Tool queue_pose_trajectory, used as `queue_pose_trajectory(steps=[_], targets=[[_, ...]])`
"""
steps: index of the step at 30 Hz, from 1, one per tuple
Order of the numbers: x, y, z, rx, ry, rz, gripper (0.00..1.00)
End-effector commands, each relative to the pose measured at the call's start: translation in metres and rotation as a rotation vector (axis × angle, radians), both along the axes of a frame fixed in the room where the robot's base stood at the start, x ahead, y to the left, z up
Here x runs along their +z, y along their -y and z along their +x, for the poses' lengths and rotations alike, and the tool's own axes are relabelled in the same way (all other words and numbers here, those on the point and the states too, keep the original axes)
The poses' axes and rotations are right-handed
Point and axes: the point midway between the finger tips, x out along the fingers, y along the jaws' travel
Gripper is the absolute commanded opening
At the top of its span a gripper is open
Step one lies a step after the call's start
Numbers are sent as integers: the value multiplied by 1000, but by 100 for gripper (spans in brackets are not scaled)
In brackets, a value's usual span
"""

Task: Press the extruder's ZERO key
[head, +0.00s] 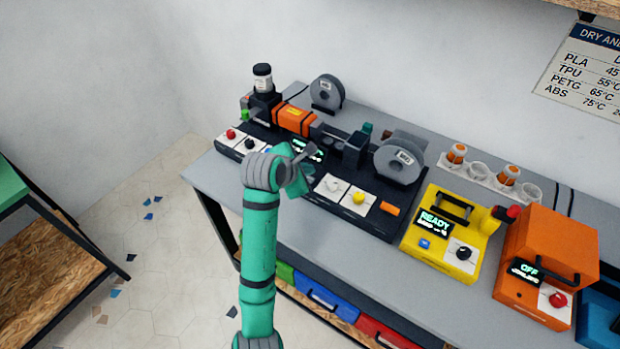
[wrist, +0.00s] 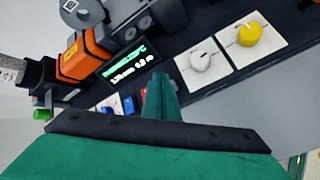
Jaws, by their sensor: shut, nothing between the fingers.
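The extruder is a long dark machine with an orange barrel (head: 294,118) on the bench; the barrel also shows in the wrist view (wrist: 84,62). Its lit display (wrist: 128,66) is left of my fingers in the wrist view, with green text too small to read surely. Just below the display is a pale panel with a blue key (wrist: 128,103) and a red key (wrist: 143,97), partly behind my fingers. No ZERO lettering is legible. My gripper (wrist: 159,80) is shut and empty, pointing at the extruder's front beside these keys. I cannot tell whether it touches.
A white knob (wrist: 201,60) and a yellow knob (wrist: 249,33) sit right of my fingers. A grey spool (head: 399,160) stands behind them. A yellow machine (head: 440,232) reading READY and an orange box (head: 548,262) stand farther right. Bare bench (head: 210,172) shows at the left end.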

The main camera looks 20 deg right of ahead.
Motion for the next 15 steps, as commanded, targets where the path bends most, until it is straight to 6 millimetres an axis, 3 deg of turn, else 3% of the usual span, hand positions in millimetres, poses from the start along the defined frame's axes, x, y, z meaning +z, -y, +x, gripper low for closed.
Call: queue_pose_trajectory(steps=[15], targets=[[42, 0, 0, -1, 1, 0, 0]])
